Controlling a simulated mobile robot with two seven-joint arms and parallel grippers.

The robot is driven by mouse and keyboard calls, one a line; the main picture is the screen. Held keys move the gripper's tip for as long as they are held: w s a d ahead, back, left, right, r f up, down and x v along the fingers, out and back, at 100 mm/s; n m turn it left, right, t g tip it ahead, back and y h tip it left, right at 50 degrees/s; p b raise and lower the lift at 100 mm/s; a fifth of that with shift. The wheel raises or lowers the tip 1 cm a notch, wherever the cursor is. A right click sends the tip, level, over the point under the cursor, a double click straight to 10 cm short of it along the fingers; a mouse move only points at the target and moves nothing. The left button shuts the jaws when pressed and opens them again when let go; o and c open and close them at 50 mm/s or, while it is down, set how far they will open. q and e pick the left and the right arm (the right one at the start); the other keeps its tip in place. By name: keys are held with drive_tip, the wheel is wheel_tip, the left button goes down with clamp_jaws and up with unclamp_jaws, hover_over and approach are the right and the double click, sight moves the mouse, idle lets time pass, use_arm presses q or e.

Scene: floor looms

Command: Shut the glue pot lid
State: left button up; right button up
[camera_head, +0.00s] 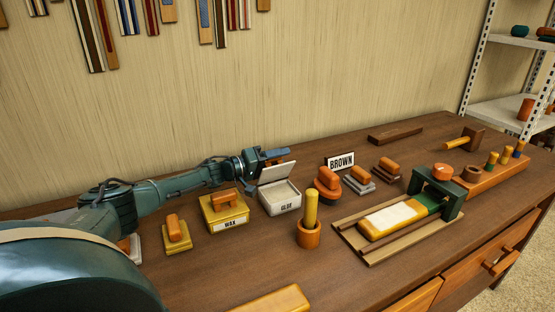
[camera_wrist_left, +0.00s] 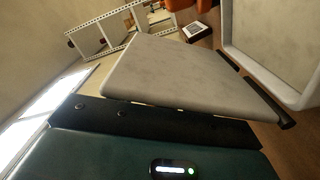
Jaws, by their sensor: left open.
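The white glue pot (camera_head: 281,200), labelled GLUE, stands on the wooden bench. Its lid (camera_head: 277,171) is hinged at the back and tilted up, so the pot is open. In the left wrist view the pale lid (camera_wrist_left: 178,75) fills the middle, with the pot's rim (camera_wrist_left: 232,45) at the upper right. My left gripper (camera_head: 270,156) is open at the lid's upper edge, just behind or above it; I cannot tell whether it touches. My right gripper is not in view.
A yellow WAX box (camera_head: 225,213) stands just left of the pot. An orange-handled block (camera_head: 326,184) and a brush in an orange cup (camera_head: 308,232) stand to the right. A BROWN sign (camera_head: 341,161) stands behind. Bench in front of the pot is clear.

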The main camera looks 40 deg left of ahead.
use_arm(q)
wheel_tip(320, 180, up, 9)
drive_tip(key=shift+s+r+p, duration=0.1)
drive_tip(key=shift+r+p, duration=0.05)
drive_tip(key=shift+p, duration=0.75)
drive_tip(key=shift+r, duration=0.35)
